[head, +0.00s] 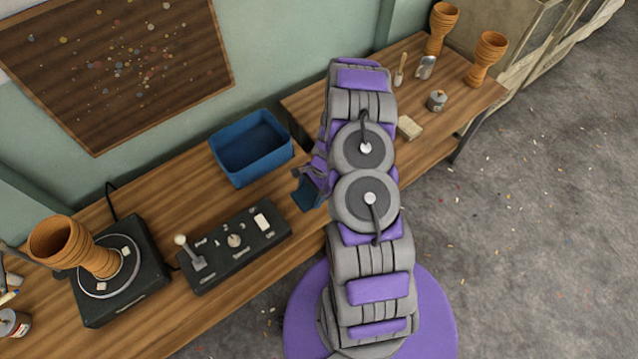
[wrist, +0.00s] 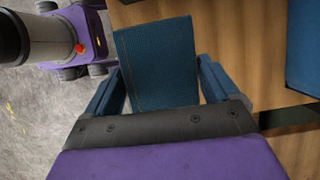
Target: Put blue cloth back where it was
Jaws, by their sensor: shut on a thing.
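The blue cloth (wrist: 157,62) shows in the wrist view as a flat, dark blue, woven piece between the two blue fingers of my gripper (wrist: 160,80). In the head view the cloth (head: 307,195) hangs at the left side of my arm, near the table's front edge. My gripper (head: 316,178) is shut on the cloth and partly hidden by my arm. The cloth appears to be held above the wooden table; its exact height is unclear.
A blue bin (head: 252,148) stands on the table (head: 185,205), left of my gripper. A black control box (head: 234,247) is in front of it. A turntable (head: 118,270) bearing a goblet drum (head: 75,247) is further left.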

